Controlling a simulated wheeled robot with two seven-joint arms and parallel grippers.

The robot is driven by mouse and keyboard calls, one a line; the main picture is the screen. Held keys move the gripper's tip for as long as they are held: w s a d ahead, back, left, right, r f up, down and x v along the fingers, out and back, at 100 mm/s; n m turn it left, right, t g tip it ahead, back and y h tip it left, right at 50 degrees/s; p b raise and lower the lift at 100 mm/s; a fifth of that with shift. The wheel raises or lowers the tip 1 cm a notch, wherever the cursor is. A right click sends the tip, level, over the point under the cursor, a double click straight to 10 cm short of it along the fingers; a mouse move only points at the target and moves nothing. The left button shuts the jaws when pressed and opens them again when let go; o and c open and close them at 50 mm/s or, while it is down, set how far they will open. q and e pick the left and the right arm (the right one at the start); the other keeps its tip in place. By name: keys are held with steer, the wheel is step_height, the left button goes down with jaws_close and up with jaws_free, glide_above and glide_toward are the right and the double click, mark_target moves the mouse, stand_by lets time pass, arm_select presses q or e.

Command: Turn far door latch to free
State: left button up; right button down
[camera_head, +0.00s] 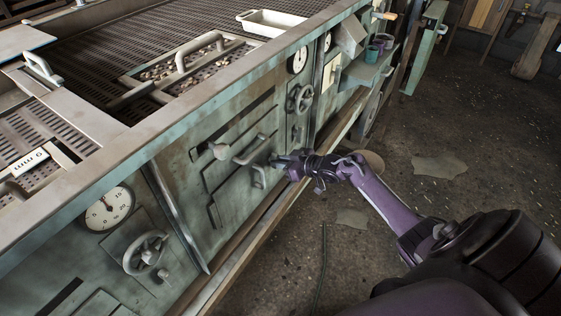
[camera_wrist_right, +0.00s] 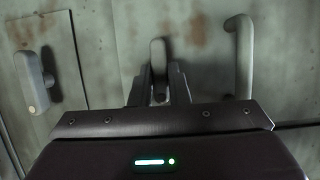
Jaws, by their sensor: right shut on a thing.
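The far door latch (camera_wrist_right: 157,52) is a small grey rounded lever on the green door; in the right wrist view it stands about upright between my fingers. My right gripper (camera_head: 277,160) is at the far side of the door (camera_head: 228,175) in the head view and mostly covers the latch there. In the right wrist view, my right gripper (camera_wrist_right: 158,88) is shut on the latch. Another latch (camera_head: 218,150) shows at the near side of the door, with a bar handle (camera_head: 250,149) between. My left gripper is not in view.
A handwheel (camera_head: 301,98) and a gauge (camera_head: 297,60) are farther along the machine front; another handwheel (camera_head: 144,252) is nearer. The floor (camera_head: 300,260) beside the machine is mostly clear.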

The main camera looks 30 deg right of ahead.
steer(key=c, duration=1.4)
jaws_free()
steer(key=v, duration=0.7)
steer(key=shift+s+d+r+p, duration=0.2)
steer(key=shift+s+p, duration=0.1)
steer(key=shift+p, duration=0.1)
